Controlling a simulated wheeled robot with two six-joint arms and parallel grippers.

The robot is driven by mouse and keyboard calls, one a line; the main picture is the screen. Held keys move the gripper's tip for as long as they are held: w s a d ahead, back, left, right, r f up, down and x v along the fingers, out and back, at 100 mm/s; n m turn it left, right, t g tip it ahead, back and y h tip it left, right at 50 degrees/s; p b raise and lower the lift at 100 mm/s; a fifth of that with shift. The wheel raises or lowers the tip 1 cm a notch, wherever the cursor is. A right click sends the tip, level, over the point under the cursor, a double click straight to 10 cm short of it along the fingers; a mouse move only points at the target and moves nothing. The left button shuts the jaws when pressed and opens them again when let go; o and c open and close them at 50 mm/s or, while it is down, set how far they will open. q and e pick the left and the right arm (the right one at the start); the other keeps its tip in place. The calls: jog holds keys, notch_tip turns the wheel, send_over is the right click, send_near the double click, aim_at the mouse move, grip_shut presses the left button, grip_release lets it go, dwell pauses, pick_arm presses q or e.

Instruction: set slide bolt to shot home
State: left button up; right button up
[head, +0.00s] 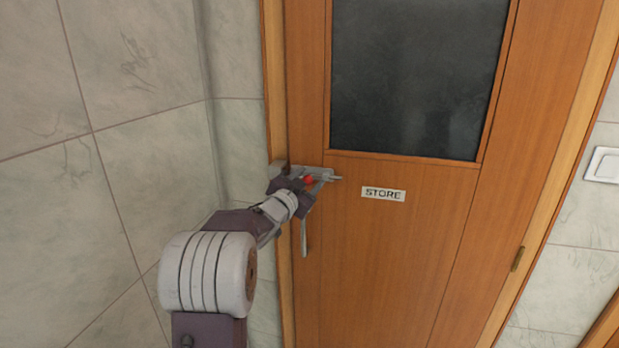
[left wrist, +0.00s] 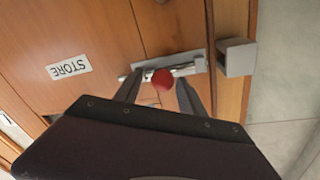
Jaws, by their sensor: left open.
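The slide bolt (head: 325,176) is a grey metal plate and rod on the wooden door, with a red knob (head: 309,180). In the left wrist view the bolt (left wrist: 196,66) and round red knob (left wrist: 162,80) lie ahead of the gripper. The rod sticks out on the side away from the grey keeper (left wrist: 237,58), and a gap shows between bolt and keeper. My left gripper (left wrist: 159,81) is open, with one finger on each side of the knob; I cannot tell whether they touch it. It partly hides the bolt in the head view (head: 306,184). My right gripper is not in view.
The door (head: 400,250) appears closed in its frame, with a dark glass panel (head: 415,75) and a STORE sign (head: 383,194). A metal handle (head: 304,238) hangs below the bolt. A tiled wall (head: 130,170) stands left. A switch (head: 604,164) is at right.

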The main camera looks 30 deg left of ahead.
pick_arm(q)
jog(key=shift+w, duration=0.25)
jog(key=shift+a, duration=0.25)
jog(key=shift+d, duration=0.1)
grip_shut()
dwell(0.9)
